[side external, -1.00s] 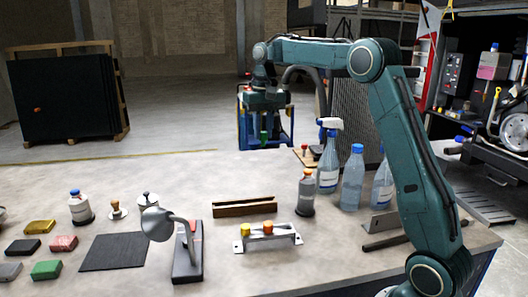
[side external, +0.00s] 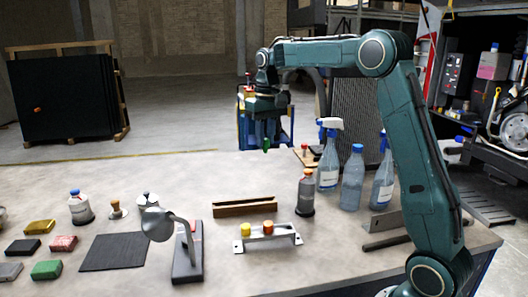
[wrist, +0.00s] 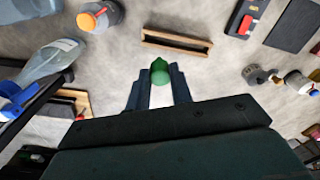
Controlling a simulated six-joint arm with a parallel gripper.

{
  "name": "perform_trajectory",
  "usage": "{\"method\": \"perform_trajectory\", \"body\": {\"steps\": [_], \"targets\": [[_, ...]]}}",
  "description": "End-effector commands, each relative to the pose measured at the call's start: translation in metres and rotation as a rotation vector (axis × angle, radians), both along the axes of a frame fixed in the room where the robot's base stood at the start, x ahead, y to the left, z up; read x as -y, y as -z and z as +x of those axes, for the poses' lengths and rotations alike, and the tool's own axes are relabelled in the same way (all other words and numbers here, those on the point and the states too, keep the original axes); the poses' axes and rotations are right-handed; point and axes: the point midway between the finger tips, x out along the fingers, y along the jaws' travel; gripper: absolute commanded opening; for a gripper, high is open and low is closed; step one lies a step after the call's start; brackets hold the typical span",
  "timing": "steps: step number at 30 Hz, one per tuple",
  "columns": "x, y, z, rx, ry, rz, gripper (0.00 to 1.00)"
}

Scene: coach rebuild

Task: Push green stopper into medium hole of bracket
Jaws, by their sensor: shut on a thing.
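In the wrist view the green stopper (wrist: 159,72) sits between the two fingertips (wrist: 160,80). The metal bracket (side external: 284,240) stands on the table, well in front of and below my gripper. The holes are too small to tell. I cannot make out the bracket in the wrist view.
A wooden trough (side external: 244,208) lies behind the bracket; it also shows in the wrist view (wrist: 176,44). An orange-capped bottle (side external: 306,194) and clear bottles (side external: 351,180) stand to the right. A lamp (side external: 187,262) stands left of the bracket.

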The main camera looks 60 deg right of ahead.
Motion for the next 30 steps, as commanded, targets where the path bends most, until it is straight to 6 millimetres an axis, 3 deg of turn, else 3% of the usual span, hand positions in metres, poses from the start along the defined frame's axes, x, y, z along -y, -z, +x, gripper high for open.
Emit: {"method": "perform_trajectory", "body": {"steps": [14, 24, 30], "targets": [[-0.033, 0.038, -0.051, 0.056, -0.524, -0.018, 0.01], [-0.058, 0.070, -0.098, 0.108, -0.915, -0.012, 0.01], [-0.068, 0.083, -0.118, 0.129, -1.072, -0.005, 0.01]]}}
